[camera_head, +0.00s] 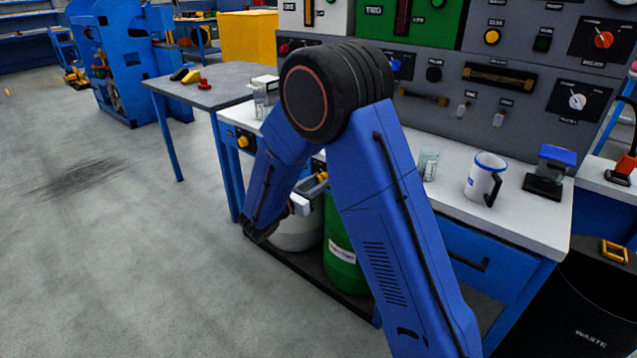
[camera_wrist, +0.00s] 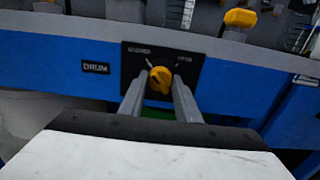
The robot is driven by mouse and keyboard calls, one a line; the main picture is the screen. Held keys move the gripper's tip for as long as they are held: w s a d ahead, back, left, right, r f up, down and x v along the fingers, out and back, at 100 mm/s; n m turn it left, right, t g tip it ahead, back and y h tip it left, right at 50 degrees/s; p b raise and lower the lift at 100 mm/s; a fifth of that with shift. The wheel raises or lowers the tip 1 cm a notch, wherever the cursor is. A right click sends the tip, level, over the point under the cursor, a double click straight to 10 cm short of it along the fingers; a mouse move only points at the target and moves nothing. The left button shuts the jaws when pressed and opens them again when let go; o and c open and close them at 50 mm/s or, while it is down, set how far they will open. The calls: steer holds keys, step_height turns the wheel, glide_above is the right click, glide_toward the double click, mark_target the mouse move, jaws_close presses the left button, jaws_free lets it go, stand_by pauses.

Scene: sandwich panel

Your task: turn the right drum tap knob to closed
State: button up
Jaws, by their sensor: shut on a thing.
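The yellow drum tap knob (camera_wrist: 160,80) sits on a black plate (camera_wrist: 133,68) in the blue front rail in the wrist view. The plate has a label reading closed at upper left and one reading open at upper right, each with a pale tick below it. My gripper (camera_wrist: 160,88) has one grey finger on each side of the knob and is shut on it. Which tick the knob points to is not clear. In the head view my gripper (camera_head: 312,187) reaches the bench front below my bent arm, and the knob is mostly hidden there.
Another yellow knob (camera_head: 243,141) is on the bench front to the left. A white drum (camera_head: 298,236) and a green drum (camera_head: 343,265) stand below the bench, close to my gripper. A white mug (camera_head: 482,178) stands on top. The floor at left is clear.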

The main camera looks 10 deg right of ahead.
steer(key=shift+f, duration=0.1)
stand_by(0.3)
steer(key=o, duration=1.1)
steer(key=shift+c, duration=0.2)
steer(key=shift+a, duration=0.1)
steer(key=v, duration=1.7)
steer(key=shift+s, duration=0.15)
